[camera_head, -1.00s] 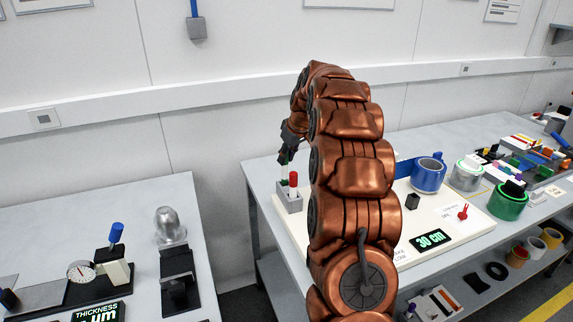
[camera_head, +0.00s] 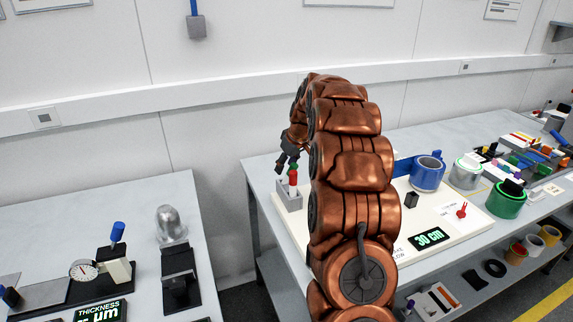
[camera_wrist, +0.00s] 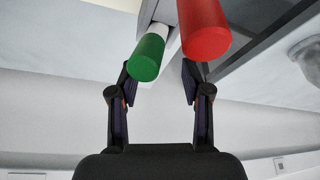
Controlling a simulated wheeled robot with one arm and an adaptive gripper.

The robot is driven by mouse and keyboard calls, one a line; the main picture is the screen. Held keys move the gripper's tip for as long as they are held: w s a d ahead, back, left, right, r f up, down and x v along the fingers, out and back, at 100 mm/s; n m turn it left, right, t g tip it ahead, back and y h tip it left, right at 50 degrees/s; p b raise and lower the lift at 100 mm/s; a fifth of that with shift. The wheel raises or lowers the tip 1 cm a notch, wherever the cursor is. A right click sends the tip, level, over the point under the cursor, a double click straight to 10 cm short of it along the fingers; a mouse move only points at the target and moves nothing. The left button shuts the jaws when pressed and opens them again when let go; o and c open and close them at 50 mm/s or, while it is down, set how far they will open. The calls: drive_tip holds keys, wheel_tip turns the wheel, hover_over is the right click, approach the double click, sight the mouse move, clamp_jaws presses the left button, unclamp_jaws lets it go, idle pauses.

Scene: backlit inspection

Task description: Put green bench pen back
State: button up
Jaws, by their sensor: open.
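In the wrist view the green bench pen (camera_wrist: 149,57) shows its green end close to my open fingertips, and its white barrel runs up toward a grey block. The red pen (camera_wrist: 203,30) is beside it on the right and looks nearer the camera. In the head view my gripper (camera_head: 287,162) is open just above the grey pen holder (camera_head: 290,201). The red pen (camera_head: 293,178) stands upright in this holder. A small green part (camera_head: 294,166) shows just above the red one. The lower end of the green pen is hidden.
The holder stands at the left of a white board on the bench. My arm covers part of this board. A blue cup (camera_head: 429,174), a green-banded roll (camera_head: 506,200) and a 30 cm display (camera_head: 429,238) are on the right. A gap separates the left bench (camera_head: 60,225).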

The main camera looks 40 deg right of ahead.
drive_tip(key=shift+r, duration=0.15)
drive_tip(key=b+v, duration=0.3)
drive_tip(key=v, duration=0.8)
drive_tip(key=shift+s+r, duration=0.2)
drive_tip(key=shift+r, duration=0.15)
drive_tip(key=s+a+f+g, duration=0.2)
drive_tip(key=s+a, duration=0.5)
drive_tip(key=a, duration=0.5)
drive_tip(key=s+a+f+g, duration=0.1)
drive_tip(key=s+a+f, duration=0.1)
drive_tip(key=s+a, duration=0.8)
drive_tip(key=s+a+f+g, duration=0.1)
drive_tip(key=s+a+f, duration=0.2)
drive_tip(key=s, duration=0.4)
drive_tip(key=s+a+f+m+g, duration=0.1)
drive_tip(key=s+a+f, duration=0.2)
drive_tip(key=s, duration=0.5)
drive_tip(key=s+a+f+g, duration=0.1)
drive_tip(key=s+a+f, duration=0.2)
drive_tip(key=s, duration=0.4)
drive_tip(key=shift+s+a+f+m+h, duration=0.25)
drive_tip(key=shift+s+f+m+h, duration=0.1)
drive_tip(key=shift+f, duration=0.15)
